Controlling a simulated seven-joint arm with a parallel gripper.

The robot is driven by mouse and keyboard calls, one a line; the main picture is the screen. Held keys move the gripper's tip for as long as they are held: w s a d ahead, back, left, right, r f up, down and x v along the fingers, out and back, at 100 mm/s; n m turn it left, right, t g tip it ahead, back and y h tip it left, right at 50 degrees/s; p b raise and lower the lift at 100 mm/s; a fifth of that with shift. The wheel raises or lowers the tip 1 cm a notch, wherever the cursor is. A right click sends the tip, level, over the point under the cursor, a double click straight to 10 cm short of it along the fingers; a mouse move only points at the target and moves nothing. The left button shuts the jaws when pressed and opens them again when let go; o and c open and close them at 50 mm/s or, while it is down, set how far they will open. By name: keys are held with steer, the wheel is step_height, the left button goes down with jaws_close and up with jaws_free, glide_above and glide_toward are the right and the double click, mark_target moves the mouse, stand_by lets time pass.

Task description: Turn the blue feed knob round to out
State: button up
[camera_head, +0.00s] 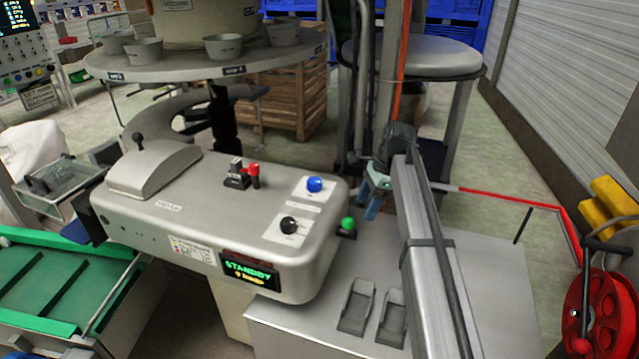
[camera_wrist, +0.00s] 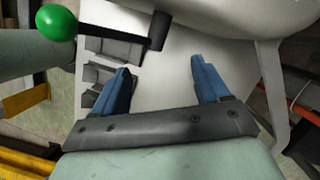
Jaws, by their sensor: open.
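The blue feed knob (camera_head: 314,185) sits on a white label plate on top of the grey machine housing (camera_head: 200,215), near its right end. It is not in the wrist view. I cannot make out its pointer or the label words. My gripper (camera_head: 372,203) is to the right of the housing and apart from the knob, beside the housing's right end. In the wrist view my gripper (camera_wrist: 161,72) has its two blue fingers spread wide, with nothing between them.
A black knob (camera_head: 289,225) is just in front of the blue one. Red and black levers (camera_head: 243,174) stand to its left. A green-ball lever (camera_head: 347,224) juts from the housing's right end, close to my gripper; the ball also shows in the wrist view (camera_wrist: 57,22).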

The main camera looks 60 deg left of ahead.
mark_target(315, 181)
steer(key=s+a+r+n+t, duration=0.2)
steer(key=s+a+r+n, duration=0.15)
steer(key=a+r, duration=0.4)
steer(key=s+a+r+n+t, duration=0.2)
steer(key=s+a+r, duration=0.35)
steer(key=a, duration=0.25)
steer(key=f, duration=1.3)
steer(key=shift+w+a, duration=0.2)
steer(key=c, duration=1)
steer(key=shift+c, duration=0.2)
